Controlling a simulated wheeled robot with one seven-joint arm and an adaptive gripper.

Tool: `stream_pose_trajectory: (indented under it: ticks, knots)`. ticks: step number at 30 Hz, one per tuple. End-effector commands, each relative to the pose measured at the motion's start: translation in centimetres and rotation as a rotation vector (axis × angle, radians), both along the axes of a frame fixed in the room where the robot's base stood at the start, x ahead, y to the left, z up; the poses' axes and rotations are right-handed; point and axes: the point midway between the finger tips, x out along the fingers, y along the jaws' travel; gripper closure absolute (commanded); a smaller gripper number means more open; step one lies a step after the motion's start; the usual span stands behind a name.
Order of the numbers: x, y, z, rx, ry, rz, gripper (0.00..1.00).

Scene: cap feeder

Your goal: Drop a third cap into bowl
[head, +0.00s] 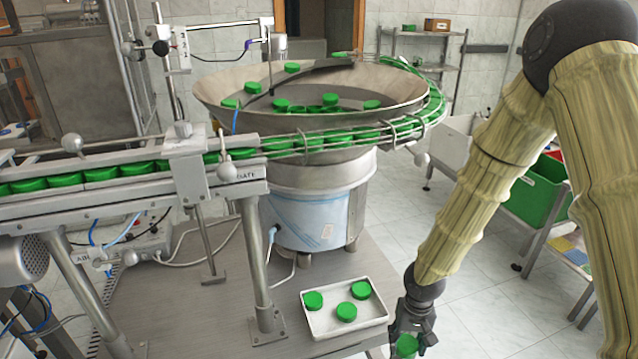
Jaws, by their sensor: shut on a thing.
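My gripper (412,335) is low at the bottom edge of the head view, to the right of the white tray. It is shut on a green cap (406,346), whose lower part is cut off or hard to make out. Three green caps lie apart in the tray: a left one (313,300), a front one (346,312) and a right one (361,290). The wide metal feeder bowl (225,88) stands higher up, behind and left of my gripper. Several green caps (330,106) lie inside it.
The white tray (327,330) sits on the grey metal table (190,300). A rail of green caps (350,135) curves around the bowl's front and right side to the conveyor (90,200) at left. A green crate (537,190) stands on a rack at right.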

Motion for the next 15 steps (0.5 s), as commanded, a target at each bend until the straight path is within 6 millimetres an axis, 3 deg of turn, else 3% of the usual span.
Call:
stream_pose_trajectory:
  ticks: [1, 15]
  knots:
    - [0.0, 0.1, 1.7, 0.0, -0.001, 0.001, 0.57]
    - [0.1, 0.4, 10.8, 0.0, 0.0, 0.006, 0.57]
